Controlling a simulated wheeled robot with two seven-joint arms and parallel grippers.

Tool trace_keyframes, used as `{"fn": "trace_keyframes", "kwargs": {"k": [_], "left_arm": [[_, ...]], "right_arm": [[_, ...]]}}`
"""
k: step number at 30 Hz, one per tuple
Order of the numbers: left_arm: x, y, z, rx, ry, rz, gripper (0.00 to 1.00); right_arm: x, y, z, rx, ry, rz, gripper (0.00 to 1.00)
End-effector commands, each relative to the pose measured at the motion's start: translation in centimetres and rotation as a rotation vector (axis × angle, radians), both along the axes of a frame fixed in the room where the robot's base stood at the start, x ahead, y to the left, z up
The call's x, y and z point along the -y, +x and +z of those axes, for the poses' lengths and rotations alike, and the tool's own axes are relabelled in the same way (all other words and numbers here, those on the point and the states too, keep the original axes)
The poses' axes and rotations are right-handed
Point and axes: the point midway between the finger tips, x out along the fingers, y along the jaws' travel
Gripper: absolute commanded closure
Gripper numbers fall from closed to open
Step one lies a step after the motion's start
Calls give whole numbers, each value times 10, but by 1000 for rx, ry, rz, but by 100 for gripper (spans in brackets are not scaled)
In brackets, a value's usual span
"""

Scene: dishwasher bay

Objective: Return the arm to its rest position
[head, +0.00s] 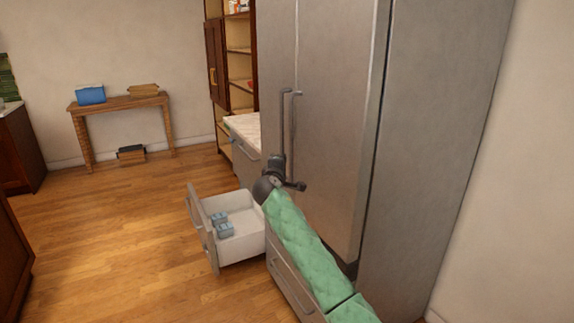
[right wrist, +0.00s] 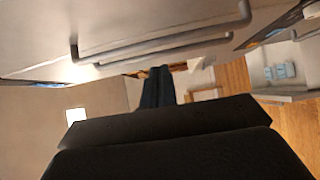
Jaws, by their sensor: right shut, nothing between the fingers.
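My right gripper (right wrist: 157,88) is shut and empty in the right wrist view, its two dark fingers together beyond the dark wrist housing. In the head view the dark end of my right arm (head: 277,170) is small, low beside the long handles (head: 284,130) of the tall grey fridge (head: 335,110). I cannot tell there whether it touches them. In the right wrist view the handles (right wrist: 165,42) run across the top, close to the gripper. My left arm and gripper are not in view.
A drawer (head: 247,248) stands open left of the arm, with blue items (head: 223,226) inside. The drawer also shows at the right of the wrist view (right wrist: 262,62). A wooden side table (head: 120,103) stands at the far wall. The wooden floor (head: 110,225) at left is clear.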

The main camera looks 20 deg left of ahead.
Motion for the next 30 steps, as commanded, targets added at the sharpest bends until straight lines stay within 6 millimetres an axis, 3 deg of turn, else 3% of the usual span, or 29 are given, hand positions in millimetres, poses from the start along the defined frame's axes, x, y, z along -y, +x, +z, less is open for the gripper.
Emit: {"fn": "trace_keyframes", "kwargs": {"k": [8,17,25,30], "left_arm": [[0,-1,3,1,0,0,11],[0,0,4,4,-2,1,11],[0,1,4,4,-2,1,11],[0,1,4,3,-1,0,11]], "right_arm": [[0,-3,0,-5,23,0,100],[15,-8,-10,-139,214,-93,100],[31,-36,30,-266,465,-131,100],[54,-51,61,-333,615,-147,100]]}}
